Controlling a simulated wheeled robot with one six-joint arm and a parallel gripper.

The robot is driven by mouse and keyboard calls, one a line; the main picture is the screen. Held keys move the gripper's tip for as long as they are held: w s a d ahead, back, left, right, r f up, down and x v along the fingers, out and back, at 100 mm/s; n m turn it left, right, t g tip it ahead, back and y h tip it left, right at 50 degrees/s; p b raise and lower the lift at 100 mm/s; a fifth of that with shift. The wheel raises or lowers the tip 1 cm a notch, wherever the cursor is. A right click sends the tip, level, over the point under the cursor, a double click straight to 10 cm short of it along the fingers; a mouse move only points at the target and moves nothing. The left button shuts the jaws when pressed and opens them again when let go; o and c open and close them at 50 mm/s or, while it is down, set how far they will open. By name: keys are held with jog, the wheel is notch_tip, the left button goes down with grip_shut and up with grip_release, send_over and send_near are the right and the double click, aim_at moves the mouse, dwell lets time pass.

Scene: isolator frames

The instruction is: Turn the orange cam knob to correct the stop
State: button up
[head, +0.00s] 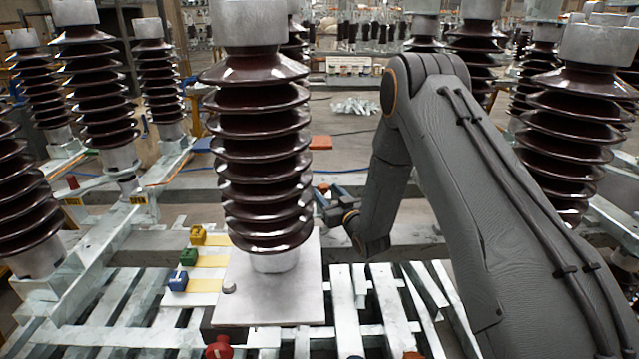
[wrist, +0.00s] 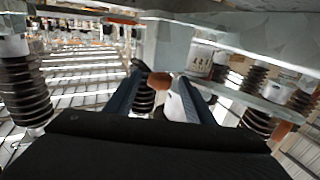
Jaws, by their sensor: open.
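An orange-brown rounded knob (wrist: 159,81) shows in the wrist view between the tips of my gripper's two blue fingers (wrist: 160,76). A gap seems to show beside it, but I cannot tell whether either finger touches it. In the head view my gripper (head: 321,195) is open, just right of the large brown ribbed insulator. A small orange-brown spot (head: 323,187) shows at its fingertips, probably the same knob. The stop is not clearly seen; part of the area behind the insulator is hidden.
The large insulator (head: 262,150) stands on a pale plate (head: 270,305) close to my gripper. A red knob (head: 218,348) is at the front. More insulators stand on both sides.

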jog(key=x, duration=0.7)
jog(key=shift+p, duration=0.4)
jog(key=shift+s, duration=0.15)
jog(key=shift+c, duration=0.3)
jog(key=c, duration=1)
